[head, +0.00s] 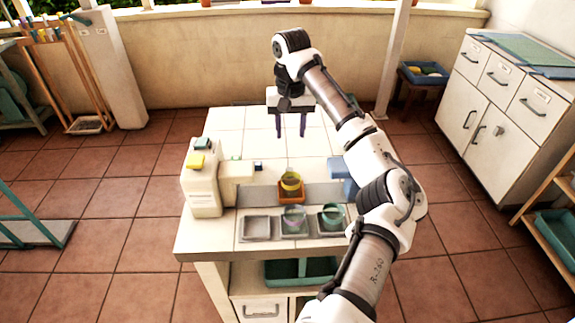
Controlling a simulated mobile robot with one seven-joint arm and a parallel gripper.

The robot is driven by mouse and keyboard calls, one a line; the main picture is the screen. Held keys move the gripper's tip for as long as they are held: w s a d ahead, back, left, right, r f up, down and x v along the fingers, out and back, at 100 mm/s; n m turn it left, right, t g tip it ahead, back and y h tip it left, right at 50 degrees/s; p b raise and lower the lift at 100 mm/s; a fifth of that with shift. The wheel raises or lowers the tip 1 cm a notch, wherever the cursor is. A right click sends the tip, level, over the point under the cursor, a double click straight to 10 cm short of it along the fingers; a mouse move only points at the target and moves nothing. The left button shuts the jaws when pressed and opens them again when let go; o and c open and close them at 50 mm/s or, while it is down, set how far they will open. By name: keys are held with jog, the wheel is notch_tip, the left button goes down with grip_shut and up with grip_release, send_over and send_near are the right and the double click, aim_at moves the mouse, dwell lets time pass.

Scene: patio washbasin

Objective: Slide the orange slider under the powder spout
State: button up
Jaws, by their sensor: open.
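The orange slider (291,197) is a small square tray on a grey rail (325,195) on the white table. The slider is to the right of this arm. My gripper (291,132) is open and empty, pointing down beyond the slider, apart from it.
Grey square trays (257,230) line the table's near side, two holding greenish cups. A blue block (342,178) is at the rail's right, partly behind my arm. A small dark-topped block (258,167) stands by the spout arm. The table's far part is clear.

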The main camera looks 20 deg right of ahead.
notch_tip(320, 180, down, 14)
jog(key=p, duration=0.3)
jog(key=shift+a+r, duration=0.1)
jog(key=shift+r, duration=0.05)
grip_shut()
jog(key=shift+w, duration=0.1)
